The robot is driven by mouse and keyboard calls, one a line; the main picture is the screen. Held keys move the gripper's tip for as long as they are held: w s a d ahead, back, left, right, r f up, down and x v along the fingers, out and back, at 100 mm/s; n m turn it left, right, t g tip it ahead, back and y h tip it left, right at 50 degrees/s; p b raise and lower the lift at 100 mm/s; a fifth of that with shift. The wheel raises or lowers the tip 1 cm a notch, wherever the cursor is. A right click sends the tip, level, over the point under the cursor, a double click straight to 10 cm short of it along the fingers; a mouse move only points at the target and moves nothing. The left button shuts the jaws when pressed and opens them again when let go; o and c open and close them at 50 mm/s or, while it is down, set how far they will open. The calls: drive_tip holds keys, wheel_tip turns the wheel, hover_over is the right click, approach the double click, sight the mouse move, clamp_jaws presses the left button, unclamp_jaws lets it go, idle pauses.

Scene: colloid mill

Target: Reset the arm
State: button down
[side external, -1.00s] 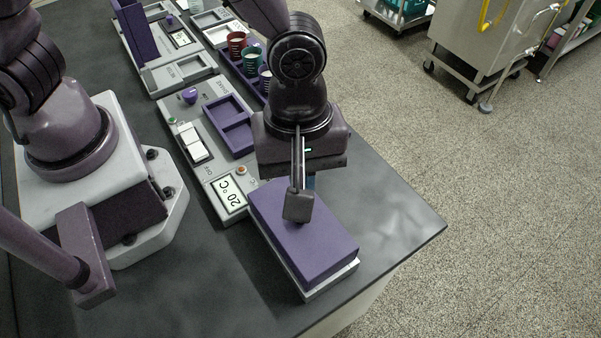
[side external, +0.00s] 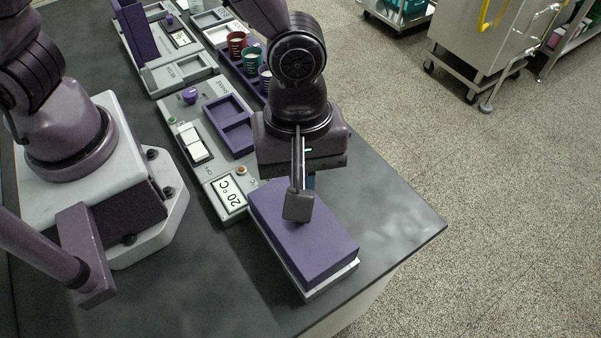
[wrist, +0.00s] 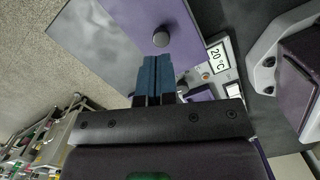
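My gripper (wrist: 156,62) shows blue fingers side by side, with only a thin dark line between them and nothing held. In the side external view a blue finger (side external: 310,183) shows below the hand, over the far part of a purple lid-like slab (side external: 312,240). The slab lies on a white base near the counter's front. In the wrist view the slab (wrist: 120,25) carries a round grey knob (wrist: 162,37) just beyond the fingertips. The knob is not between the fingers; whether they touch cannot be told. The wrist mount hides it in the side view.
A grey panel with a 20 °C display (side external: 230,194), a white switch (side external: 195,143) and a purple knob (side external: 189,96) lies left of the gripper. Dark counter (side external: 390,215) is free at right.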

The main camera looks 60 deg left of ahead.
drive_tip(key=shift+f, duration=0.2)
drive_tip(key=shift+f, duration=2.5)
drive_tip(key=shift+r, duration=3.55)
